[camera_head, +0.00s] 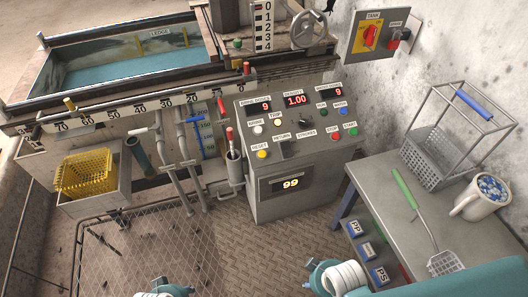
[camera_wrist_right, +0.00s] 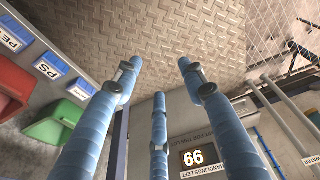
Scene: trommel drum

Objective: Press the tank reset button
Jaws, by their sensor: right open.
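A grey control panel (camera_head: 299,113) stands in the middle of the head view. A yellow button (camera_head: 262,154) labelled RESET sits at its lower left. A grey box (camera_head: 377,33) labelled TANK hangs on the wall at upper right, with a red rotary switch (camera_head: 370,36) on a yellow plate. Beside the switch is a small red button or lamp (camera_head: 393,45) under a label I cannot read surely. My right gripper (camera_wrist_right: 160,68) shows in the right wrist view, its blue fingers spread and empty, facing the patterned floor.
A grey table (camera_head: 385,181) at right holds a wire basket (camera_head: 432,158), a green-handled skimmer (camera_head: 404,188) and a mug (camera_head: 482,195). A water tank (camera_head: 134,66) and a yellow basket (camera_head: 84,173) are at left. Patterned floor (camera_head: 263,236) lies open before the panel.

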